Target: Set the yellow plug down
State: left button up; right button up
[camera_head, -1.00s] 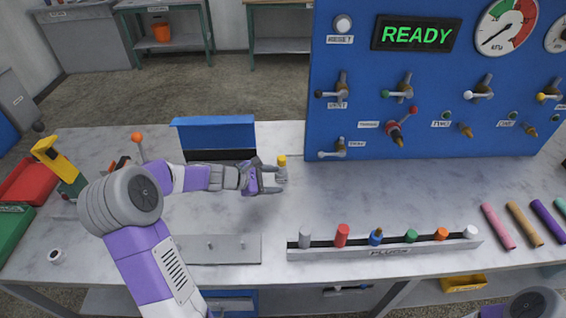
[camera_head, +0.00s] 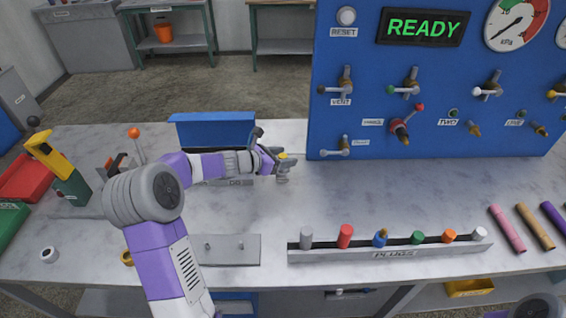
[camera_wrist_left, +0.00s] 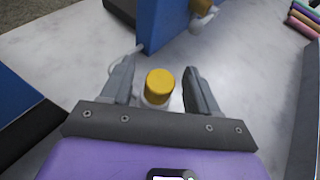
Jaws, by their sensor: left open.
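The yellow plug (camera_wrist_left: 159,88) has a yellow cap and a pale grey lower body. In the left wrist view it is between the two fingers of my left gripper (camera_wrist_left: 160,92), with a gap on each side. The fingers are open. In the head view the left gripper (camera_head: 276,162) is at mid-table around the plug (camera_head: 285,157), which looks upright on the marble top; its base is partly hidden by the fingers. My right gripper is not in view.
A blue panel (camera_head: 430,90) with valves and a READY display stands behind to the right. A grey rack (camera_head: 390,252) of coloured plugs is at the front. A blue box-like object (camera_head: 213,128) is behind my left arm. The table's middle is clear.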

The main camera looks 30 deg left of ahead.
pick_arm(q)
jog(key=shift+c, duration=0.3)
grip_shut()
jog(key=shift+r, duration=0.15)
